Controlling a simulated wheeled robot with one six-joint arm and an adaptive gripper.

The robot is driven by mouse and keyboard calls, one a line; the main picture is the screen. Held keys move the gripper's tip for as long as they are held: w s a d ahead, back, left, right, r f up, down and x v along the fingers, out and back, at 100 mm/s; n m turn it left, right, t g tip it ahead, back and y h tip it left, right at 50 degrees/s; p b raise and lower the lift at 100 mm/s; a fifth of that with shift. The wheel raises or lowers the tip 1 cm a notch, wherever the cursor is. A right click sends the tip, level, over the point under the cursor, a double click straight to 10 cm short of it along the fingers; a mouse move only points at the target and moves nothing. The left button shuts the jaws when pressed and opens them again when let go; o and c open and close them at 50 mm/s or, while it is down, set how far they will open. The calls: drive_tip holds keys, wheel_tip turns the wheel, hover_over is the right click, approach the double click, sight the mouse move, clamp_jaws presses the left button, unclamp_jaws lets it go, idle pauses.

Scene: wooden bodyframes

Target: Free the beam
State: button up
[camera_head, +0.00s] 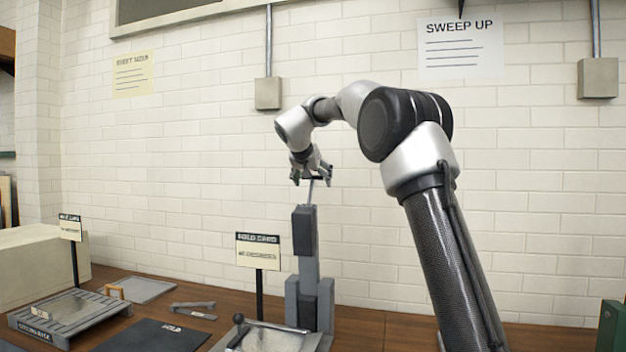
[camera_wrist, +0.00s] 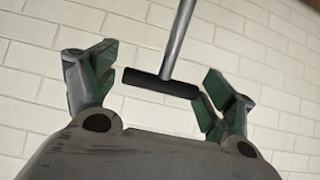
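My gripper (camera_head: 312,180) is high above the bench, over a grey upright device (camera_head: 307,268). Its green-padded fingers are spread apart in the wrist view. A black crossbar handle (camera_wrist: 160,83) on a thin metal rod (camera_wrist: 179,38) lies between them, its ends close to both pads; I cannot tell whether they touch. In the head view the rod (camera_head: 309,192) rises at a slight tilt from the dark block (camera_head: 304,230) atop the device. I cannot tell which part is the beam.
A slatted tray (camera_head: 70,315), dark mat (camera_head: 155,336) and metal bracket (camera_head: 193,308) lie further left. The white brick wall is behind.

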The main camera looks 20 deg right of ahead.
drive_tip(key=shift+a, duration=0.1)
drive_tip(key=v, duration=1.2)
